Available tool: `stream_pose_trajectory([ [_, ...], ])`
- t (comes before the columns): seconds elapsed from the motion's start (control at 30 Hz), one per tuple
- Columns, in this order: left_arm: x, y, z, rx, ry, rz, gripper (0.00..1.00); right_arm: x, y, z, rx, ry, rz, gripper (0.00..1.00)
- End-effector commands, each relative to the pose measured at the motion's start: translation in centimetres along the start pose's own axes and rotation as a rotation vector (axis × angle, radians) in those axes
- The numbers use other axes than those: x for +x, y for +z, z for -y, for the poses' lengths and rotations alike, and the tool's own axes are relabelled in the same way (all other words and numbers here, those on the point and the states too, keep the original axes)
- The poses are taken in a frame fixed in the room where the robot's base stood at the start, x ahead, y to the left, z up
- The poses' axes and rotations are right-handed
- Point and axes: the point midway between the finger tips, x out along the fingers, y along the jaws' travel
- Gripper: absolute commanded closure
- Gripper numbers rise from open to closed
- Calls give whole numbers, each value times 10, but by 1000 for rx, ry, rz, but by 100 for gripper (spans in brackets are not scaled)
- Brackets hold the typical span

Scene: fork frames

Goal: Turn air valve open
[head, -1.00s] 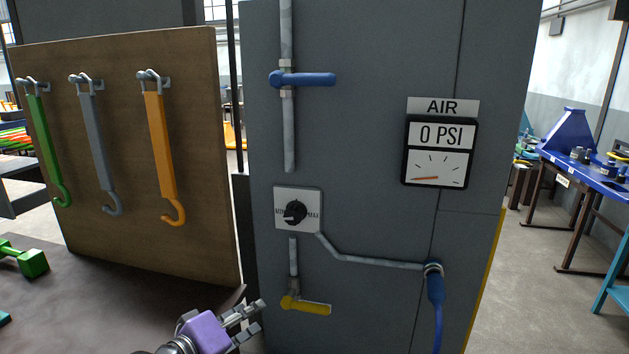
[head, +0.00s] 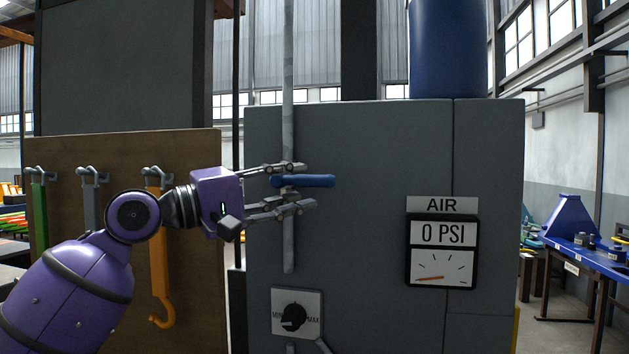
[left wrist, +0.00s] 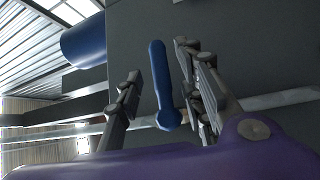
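The blue air valve handle (head: 312,181) lies horizontally across a vertical grey pipe (head: 288,245) on the grey cabinet. My left gripper (head: 300,186) is open, with one finger above the handle and the other below it. In the left wrist view the handle (left wrist: 160,82) lies between the two separated fingers, with gaps visible on both sides. The gauge under the AIR sign (head: 443,205) reads 0 PSI (head: 443,233), its needle low at the left. My right gripper is not in view.
A MIN/MAX knob (head: 294,316) sits below the valve on the cabinet (head: 370,135). A board with hanging hooks (head: 110,150) stands at the left, partly behind my left arm. A blue table (head: 580,262) is at the far right.

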Motion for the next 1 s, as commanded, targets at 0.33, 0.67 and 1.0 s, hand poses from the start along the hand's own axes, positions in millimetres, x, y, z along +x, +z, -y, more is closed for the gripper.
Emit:
stream_pose_trajectory([
  [0.33,45,0,-2,1,2,0,65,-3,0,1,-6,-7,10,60],
  [0.67,48,0,0,2,1,-2,66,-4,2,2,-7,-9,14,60],
  [1.0,48,0,0,2,1,-1,100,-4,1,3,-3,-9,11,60],
])
